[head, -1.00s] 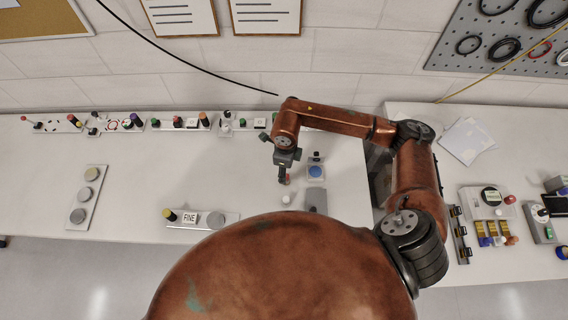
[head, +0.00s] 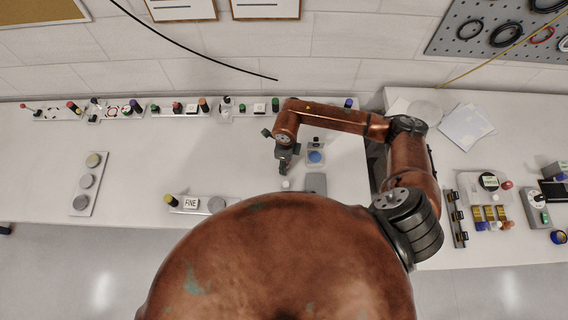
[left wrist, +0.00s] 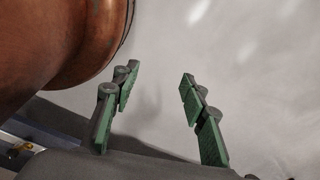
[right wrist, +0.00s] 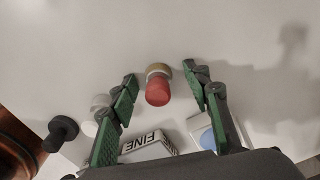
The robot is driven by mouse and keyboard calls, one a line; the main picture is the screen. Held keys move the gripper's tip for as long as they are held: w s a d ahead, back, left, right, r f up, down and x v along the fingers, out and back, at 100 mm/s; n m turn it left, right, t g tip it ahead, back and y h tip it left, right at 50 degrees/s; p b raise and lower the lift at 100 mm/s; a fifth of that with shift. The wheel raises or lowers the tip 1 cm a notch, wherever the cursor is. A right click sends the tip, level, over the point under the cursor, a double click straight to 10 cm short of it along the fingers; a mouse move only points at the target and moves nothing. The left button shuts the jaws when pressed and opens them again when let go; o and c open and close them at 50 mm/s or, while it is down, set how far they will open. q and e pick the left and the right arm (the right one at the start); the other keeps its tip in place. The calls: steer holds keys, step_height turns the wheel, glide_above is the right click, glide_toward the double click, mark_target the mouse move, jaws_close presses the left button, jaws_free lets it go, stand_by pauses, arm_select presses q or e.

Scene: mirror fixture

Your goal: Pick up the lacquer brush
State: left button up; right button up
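My right gripper (head: 283,170) is above the white bench, pointing down. In the right wrist view its fingers (right wrist: 160,88) are open on either side of a short piece with a red end and a tan band (right wrist: 157,88). The fingers do not touch it. I cannot tell whether this piece is the lacquer brush; no bristles show, and the gripper mostly hides it in the head view. My left gripper (left wrist: 158,105) is open and empty over a pale grey surface, and is out of the head view.
Close by are a plate with a blue disc (head: 314,157), a grey block (head: 316,184) and a small white knob (head: 286,184). A FINE sign (head: 190,203) stands at the front. Fixtures (head: 180,109) line the back edge. The bench middle (head: 140,165) is clear.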

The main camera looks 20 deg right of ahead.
steer(key=c, duration=0.5)
steer(key=shift+c, duration=2.4)
steer(key=shift+r, duration=0.4)
step_height(320, 180, up, 2)
steer(key=shift+r+b, duration=0.1)
steer(key=shift+b, duration=0.25)
arm_select(q)
steer(key=shift+s+f+b, duration=0.65)
steer(key=shift+s+f, duration=0.25)
steer(key=shift+f, duration=0.15)
arm_select(e)
steer(key=s+d+r, duration=0.1)
steer(key=s+r, duration=0.9)
steer(key=s, duration=0.4)
steer(key=shift+d, duration=0.15)
